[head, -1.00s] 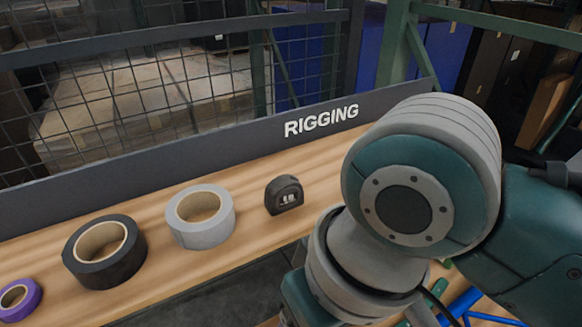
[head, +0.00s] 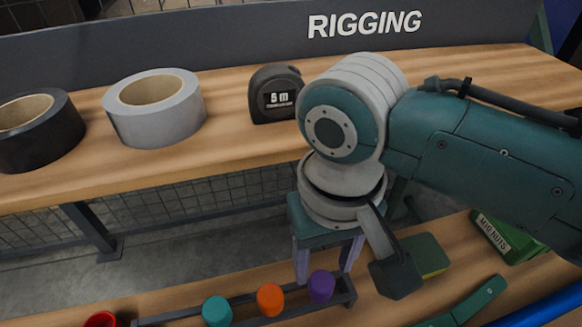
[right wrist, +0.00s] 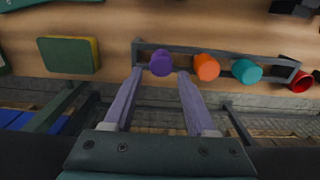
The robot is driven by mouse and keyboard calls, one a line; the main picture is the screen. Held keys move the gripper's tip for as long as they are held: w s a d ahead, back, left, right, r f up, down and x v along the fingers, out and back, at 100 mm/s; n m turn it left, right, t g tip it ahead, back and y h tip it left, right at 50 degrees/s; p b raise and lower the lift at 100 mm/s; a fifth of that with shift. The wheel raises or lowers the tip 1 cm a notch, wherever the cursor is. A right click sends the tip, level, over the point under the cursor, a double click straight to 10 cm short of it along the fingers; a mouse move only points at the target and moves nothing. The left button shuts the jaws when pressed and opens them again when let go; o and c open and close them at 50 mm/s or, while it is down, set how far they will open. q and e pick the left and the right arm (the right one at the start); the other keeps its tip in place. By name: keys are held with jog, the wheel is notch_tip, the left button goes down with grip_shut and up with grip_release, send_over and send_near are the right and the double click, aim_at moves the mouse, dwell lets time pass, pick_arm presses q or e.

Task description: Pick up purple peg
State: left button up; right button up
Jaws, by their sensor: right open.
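The purple peg (head: 321,287) stands upright at the right end of a low dark rack (head: 240,305) on the lower shelf. It also shows in the right wrist view (right wrist: 161,63). My right gripper (head: 323,272) is open and empty, pointing down at that peg. In the right wrist view the peg appears between the two fingertips (right wrist: 160,73), with a gap on each side; I cannot tell whether the tips reach down around it. The peg's lower part is hidden by the rack. My left gripper is not in view.
An orange peg (head: 270,299) and a teal peg (head: 217,311) share the rack. A red cup-like object (head: 100,320) is near its left end. A green-yellow block (head: 428,256) and a green box (head: 505,236) lie to the right. Tape rolls and a tape measure (head: 275,93) sit on the upper shelf.

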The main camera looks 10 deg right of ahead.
aim_at(322, 281)
jog(key=f, duration=0.3)
jog(key=f+b, duration=0.1)
jog(key=shift+s+f, duration=0.25)
jog(key=shift+c, duration=0.4)
grip_shut()
